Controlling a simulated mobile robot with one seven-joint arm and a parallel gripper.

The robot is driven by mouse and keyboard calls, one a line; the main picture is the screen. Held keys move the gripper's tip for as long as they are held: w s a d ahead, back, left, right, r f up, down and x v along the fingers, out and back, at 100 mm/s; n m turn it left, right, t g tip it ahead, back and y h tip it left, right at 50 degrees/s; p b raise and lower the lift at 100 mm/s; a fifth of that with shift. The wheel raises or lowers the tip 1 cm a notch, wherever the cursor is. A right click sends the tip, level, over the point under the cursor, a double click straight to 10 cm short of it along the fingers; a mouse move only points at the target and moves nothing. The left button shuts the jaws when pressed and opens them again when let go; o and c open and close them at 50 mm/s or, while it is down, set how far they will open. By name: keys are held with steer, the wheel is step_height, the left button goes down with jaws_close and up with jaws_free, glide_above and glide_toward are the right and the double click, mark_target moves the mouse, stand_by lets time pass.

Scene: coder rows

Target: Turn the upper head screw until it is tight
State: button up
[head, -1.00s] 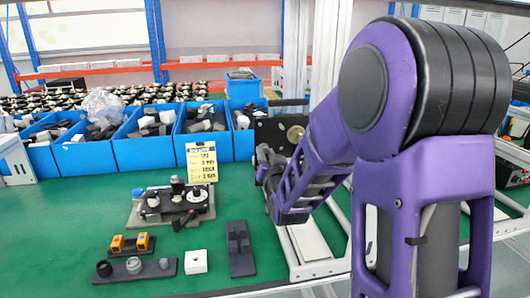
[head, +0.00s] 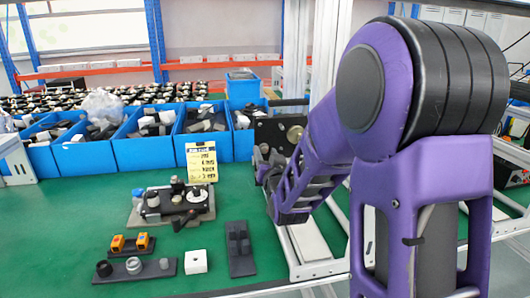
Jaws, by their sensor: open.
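A dark machine (head: 268,128) with a round brass-coloured knob (head: 295,133) stands at the back of the green bench, just left of my forearm. I cannot tell which part of it is the upper head screw; my arm covers some of its right side. My gripper (head: 264,164) is a small dark shape in front of the machine's lower part, below and left of the brass knob. Its jaws are open, but the fingertips are too small and dark to make out. I cannot tell whether they touch the machine.
Blue bins (head: 146,125) of parts line the back. A yellow card (head: 202,163) stands behind a fixture (head: 172,205). In front are a black tray (head: 135,270), a white block (head: 195,262) and a dark holder (head: 240,250). A metal frame (head: 310,270) is at right. The left bench is clear.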

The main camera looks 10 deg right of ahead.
steer(key=n, duration=0.7)
steer(key=shift+n, duration=0.4)
jaws_close()
jaws_free()
